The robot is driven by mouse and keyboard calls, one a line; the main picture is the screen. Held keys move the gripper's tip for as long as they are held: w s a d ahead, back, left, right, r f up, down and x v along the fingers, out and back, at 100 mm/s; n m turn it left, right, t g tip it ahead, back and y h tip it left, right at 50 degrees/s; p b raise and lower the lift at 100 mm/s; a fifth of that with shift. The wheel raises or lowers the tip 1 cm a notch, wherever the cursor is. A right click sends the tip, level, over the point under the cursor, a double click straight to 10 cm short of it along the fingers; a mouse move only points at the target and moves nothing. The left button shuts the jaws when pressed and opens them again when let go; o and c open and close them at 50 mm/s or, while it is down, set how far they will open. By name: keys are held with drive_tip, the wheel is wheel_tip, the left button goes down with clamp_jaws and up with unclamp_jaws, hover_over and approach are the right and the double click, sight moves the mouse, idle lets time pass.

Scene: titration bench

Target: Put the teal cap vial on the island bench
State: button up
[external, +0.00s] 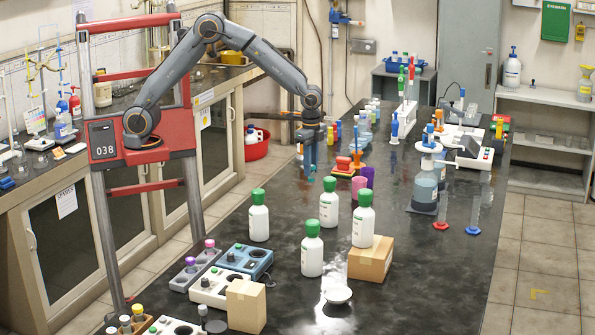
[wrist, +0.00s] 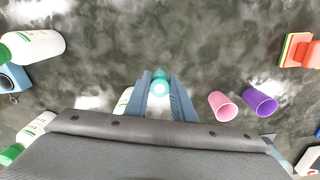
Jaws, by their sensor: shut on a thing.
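The teal cap vial (wrist: 160,84) is held between the two fingers of my gripper (wrist: 160,92), its teal cap showing at the fingertips in the wrist view. In the external view my gripper (external: 310,170) hangs fingers-down over the island bench (external: 430,275), beside the white bottles, and the vial is too small or hidden to make out clearly there. The dark bench top lies beneath the gripper. I cannot tell whether the vial touches it.
White bottles with green caps (external: 259,222) stand in front of and left of the gripper. Pink (wrist: 222,106) and purple (wrist: 260,101) cups stand close on the right in the wrist view, with an orange block (wrist: 298,50) beyond. A cardboard box (external: 371,259) sits nearer the front.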

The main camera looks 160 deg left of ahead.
drive_tip(key=s+a+f+n+p, duration=0.1)
drive_tip(key=s+a, duration=0.2)
drive_tip(key=s, duration=0.3)
drive_tip(key=s+a+p, duration=0.1)
drive_tip(key=s+a, duration=0.2)
drive_tip(key=s, duration=0.4)
drive_tip(key=f+b, duration=0.4)
drive_tip(key=f, duration=0.1)
drive_tip(key=f+b, duration=0.4)
drive_tip(key=f, duration=0.1)
drive_tip(key=shift+w+d, duration=0.2)
drive_tip(key=shift+f, duration=0.1)
drive_tip(key=o, duration=1)
